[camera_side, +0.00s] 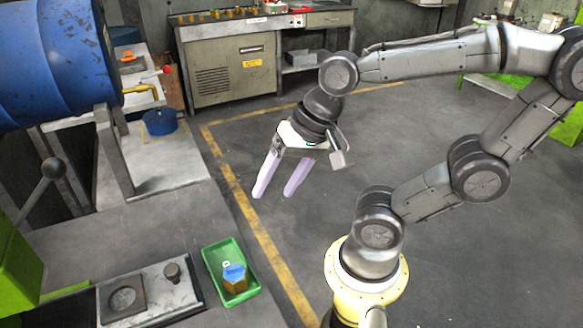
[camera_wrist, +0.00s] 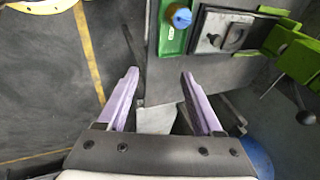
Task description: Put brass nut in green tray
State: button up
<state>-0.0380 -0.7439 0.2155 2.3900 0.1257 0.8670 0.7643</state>
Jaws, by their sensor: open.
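The green tray (camera_side: 217,254) lies on the grey work surface at the lower middle of the side view. It also shows at the top of the wrist view (camera_wrist: 172,44). In it stands a brass-coloured piece with a blue top, which looks like the brass nut (camera_side: 235,285); its blue top shows in the wrist view (camera_wrist: 181,17). My gripper (camera_side: 272,194) is open and empty, with its two pale purple fingers pointing down. It hangs in the air, well apart from the tray, and shows at the middle of the wrist view (camera_wrist: 159,73).
A large blue cylinder (camera_side: 60,60) fills the upper left. A dark lever ball (camera_side: 53,168) stands below it. A workbench (camera_side: 230,65) is at the back. The central floor is clear.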

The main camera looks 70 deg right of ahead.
jog(key=d+n, duration=0.1)
jog(key=n, duration=0.2)
jog(key=s+d+r+n, duration=0.1)
jog(key=n, duration=0.2)
jog(key=n+t+h, duration=0.1)
jog(key=n, duration=0.2)
jog(key=shift+s+d+r, duration=0.35)
jog(key=shift+d+r, duration=0.05)
dwell(0.6)
